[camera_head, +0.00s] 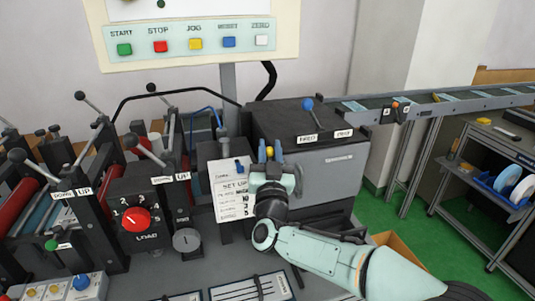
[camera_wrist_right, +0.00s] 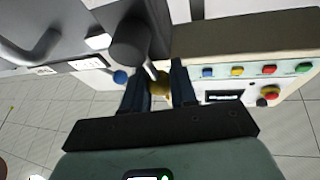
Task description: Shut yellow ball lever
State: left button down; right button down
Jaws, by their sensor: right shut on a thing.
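The yellow ball lever shows as a small yellow ball (camera_head: 269,152) in front of the dark box in the head view. My right gripper (camera_head: 268,160) comes up from the lower right, with its fingers on either side of the ball. In the right wrist view the yellow ball (camera_wrist_right: 160,83) sits between the two dark fingertips, and my right gripper (camera_wrist_right: 160,90) is shut on it. A grey rod runs from the ball towards a dark round hub (camera_wrist_right: 129,42). The lever's base is hidden in the head view. My left gripper is not in view.
A blue ball lever (camera_head: 308,104) stands on top of the dark box (camera_head: 290,120). A set-up sheet (camera_head: 230,190) hangs just left of my gripper. A red load dial (camera_head: 136,219) is further left. A button panel (camera_head: 200,42) is above, and a conveyor (camera_head: 440,103) runs back right.

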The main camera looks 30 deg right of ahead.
jog(key=shift+d+m+g+h, duration=0.25)
jog(key=shift+m+g+h, duration=0.05)
jog(key=shift+m, duration=0.4)
jog(key=c, duration=0.9)
grip_release()
jog(key=shift+s, duration=0.1)
jog(key=shift+c, duration=0.2)
jog(key=b+v, duration=0.2)
jog(key=v, duration=1.1)
jog(key=shift+s+a+f, duration=0.1)
jog(key=shift+s, duration=0.05)
